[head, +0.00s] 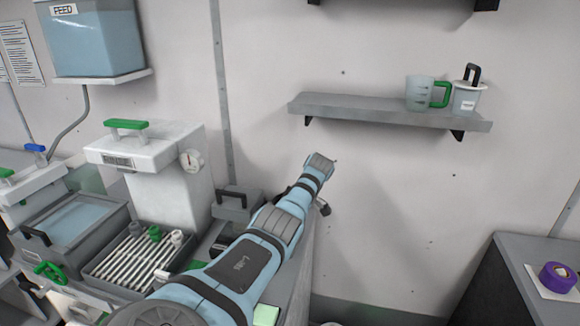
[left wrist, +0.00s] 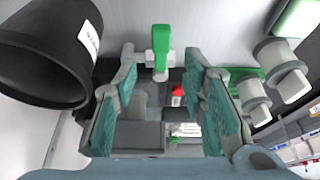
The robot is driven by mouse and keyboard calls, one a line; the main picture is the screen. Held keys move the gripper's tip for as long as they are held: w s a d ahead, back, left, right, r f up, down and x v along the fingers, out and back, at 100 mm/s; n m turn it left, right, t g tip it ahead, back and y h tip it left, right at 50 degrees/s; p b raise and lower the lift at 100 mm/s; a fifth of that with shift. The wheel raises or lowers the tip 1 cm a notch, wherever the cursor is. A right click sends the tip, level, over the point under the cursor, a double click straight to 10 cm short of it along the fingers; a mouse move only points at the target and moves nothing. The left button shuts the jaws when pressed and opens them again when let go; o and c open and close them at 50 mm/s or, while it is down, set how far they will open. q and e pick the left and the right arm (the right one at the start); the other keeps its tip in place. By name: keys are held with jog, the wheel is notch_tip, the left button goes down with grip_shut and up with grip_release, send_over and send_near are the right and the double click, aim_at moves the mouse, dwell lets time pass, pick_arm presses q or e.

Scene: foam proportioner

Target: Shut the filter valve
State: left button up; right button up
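My left gripper (left wrist: 160,62) is open in the left wrist view, its two teal-padded fingers apart with nothing held between them. A green lever on a white stem (left wrist: 160,48) shows in the gap between the fingertips; I cannot tell whether they touch. No label shows which valve is the filter valve. In the head view, a green valve handle (head: 50,271) sits at the front left of the bench. My left arm crosses the middle of the head view and hides part of the bench; its gripper is not clearly visible there. My right gripper is not in view.
A black bucket-like container (left wrist: 48,50) is close to the left finger. Grey and white fittings (left wrist: 262,75) are on the right. A tray of white tubes (head: 135,258), a white green-handled unit (head: 165,175) and a wall shelf (head: 380,112) stand around the arm.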

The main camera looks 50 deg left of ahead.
pick_arm(q)
jog(key=v, duration=0.6)
jog(key=shift+d+r, duration=0.2)
jog(key=shift+r, duration=0.15)
jog(key=shift+w, duration=0.1)
